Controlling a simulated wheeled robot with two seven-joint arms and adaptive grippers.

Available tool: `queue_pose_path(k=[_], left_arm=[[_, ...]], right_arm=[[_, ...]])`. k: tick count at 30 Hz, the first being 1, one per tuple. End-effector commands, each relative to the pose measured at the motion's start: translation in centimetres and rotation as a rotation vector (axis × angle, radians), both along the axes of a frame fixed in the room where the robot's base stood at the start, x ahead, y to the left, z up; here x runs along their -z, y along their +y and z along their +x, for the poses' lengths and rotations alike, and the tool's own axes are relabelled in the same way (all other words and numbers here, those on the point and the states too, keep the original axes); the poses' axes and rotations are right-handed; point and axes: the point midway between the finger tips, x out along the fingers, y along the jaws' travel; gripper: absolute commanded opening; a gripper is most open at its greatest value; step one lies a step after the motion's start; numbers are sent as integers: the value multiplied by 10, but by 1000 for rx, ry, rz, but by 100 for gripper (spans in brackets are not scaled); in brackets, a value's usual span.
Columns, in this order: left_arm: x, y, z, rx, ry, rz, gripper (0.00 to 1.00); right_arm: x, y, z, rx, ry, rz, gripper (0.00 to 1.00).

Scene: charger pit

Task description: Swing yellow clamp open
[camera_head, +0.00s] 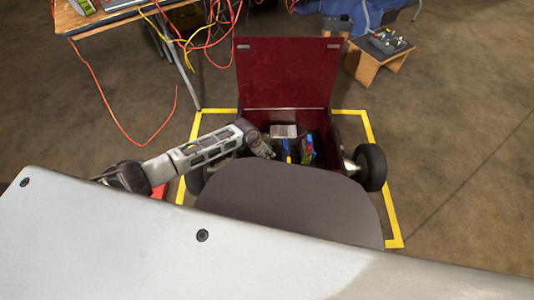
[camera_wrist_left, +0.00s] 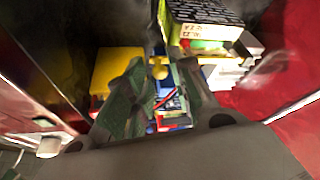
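My left arm reaches from the left into a red cart box (camera_head: 284,72) with its lid up. My left gripper (camera_head: 267,151) is inside the box near its left wall. In the left wrist view, the fingers (camera_wrist_left: 163,82) stand apart with a gap between them. A yellow block (camera_wrist_left: 117,66) lies beyond the left finger, and a small yellow knob (camera_wrist_left: 160,71) shows beyond the gap. I cannot tell which yellow part is the clamp. Blue and red parts (camera_wrist_left: 172,102) show through the gap. My right gripper is not in view.
A grey block (camera_head: 284,131) and a blue-green part (camera_head: 307,146) are in the box. In the left wrist view, a dark ribbed block with a green label (camera_wrist_left: 203,14) stands close ahead, and red walls (camera_wrist_left: 290,55) hem in the sides. Yellow floor tape (camera_head: 391,210) surrounds the cart.

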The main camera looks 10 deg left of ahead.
Motion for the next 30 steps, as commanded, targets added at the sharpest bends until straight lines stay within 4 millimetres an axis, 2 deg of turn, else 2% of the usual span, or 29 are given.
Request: queue_pose_path(k=[9,15,30], left_arm=[[1,0,0,0,0,0,24],[1,0,0,0,0,0,0],[-1,-1,2,0,10,-3,0]], right_arm=[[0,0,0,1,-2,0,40],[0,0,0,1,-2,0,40],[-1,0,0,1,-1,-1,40]])
